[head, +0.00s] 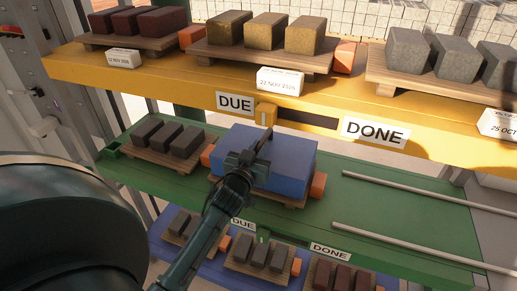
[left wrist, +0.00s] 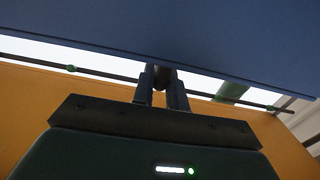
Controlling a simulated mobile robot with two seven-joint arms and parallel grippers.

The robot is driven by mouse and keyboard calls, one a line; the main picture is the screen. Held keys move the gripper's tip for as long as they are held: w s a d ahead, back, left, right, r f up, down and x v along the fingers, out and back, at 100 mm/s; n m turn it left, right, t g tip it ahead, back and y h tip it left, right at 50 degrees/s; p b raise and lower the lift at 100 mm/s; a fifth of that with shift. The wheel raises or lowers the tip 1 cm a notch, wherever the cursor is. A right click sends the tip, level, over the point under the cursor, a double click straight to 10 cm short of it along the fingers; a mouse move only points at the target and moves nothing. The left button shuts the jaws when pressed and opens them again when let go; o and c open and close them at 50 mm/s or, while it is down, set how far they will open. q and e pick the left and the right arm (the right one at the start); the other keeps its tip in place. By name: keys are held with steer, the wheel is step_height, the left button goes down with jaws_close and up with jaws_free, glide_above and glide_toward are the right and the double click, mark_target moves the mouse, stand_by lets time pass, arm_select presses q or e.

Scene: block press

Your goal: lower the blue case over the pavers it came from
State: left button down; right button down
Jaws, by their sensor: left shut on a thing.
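The blue case (head: 290,160) is at the middle of the green shelf (head: 400,205), over a wooden pallet (head: 285,200). No pavers show beneath the case; its walls hide whatever is inside. I cannot tell whether its lower edge touches the pallet. My left gripper (head: 247,158) is at the case's near upper side, shut on its dark handle. In the left wrist view, the fingers (left wrist: 163,84) close on a dark round bar below the blue case (left wrist: 190,35). My right gripper is not in view.
Dark pavers (head: 167,138) stand on a pallet to the left. Orange blocks (head: 319,184) flank the case's pallet. The yellow shelf (head: 180,80) with loaded pallets hangs close above. Two pale rods (head: 400,187) lie across the otherwise bare right part of the green shelf.

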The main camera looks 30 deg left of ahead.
arm_select(q)
steer(key=shift+f, duration=0.1)
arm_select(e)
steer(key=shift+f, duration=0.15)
arm_select(q)
steer(key=c, duration=1.4)
jaws_free()
steer(key=shift+o, duration=0.4)
steer(key=shift+f, duration=0.15)
steer(key=shift+s+d+f, duration=0.1)
steer(key=shift+s, duration=0.25)
steer(key=b+v, duration=0.1)
steer(key=v, duration=1.1)
steer(key=s+d+f+m+g+h+p, duration=0.1)
steer(key=s+d+f+m+g+h, duration=0.2)
steer(key=s+d+f, duration=0.2)
steer(key=s+d+f+m+g+h+p, duration=0.1)
steer(key=s+d+f+g+h, duration=0.3)
steer(key=d+f, duration=0.4)
steer(key=s+d+m, duration=0.1)
steer(key=d, duration=0.3)
steer(key=shift+f+m+p, duration=0.35)
steer(key=shift+m, duration=0.05)
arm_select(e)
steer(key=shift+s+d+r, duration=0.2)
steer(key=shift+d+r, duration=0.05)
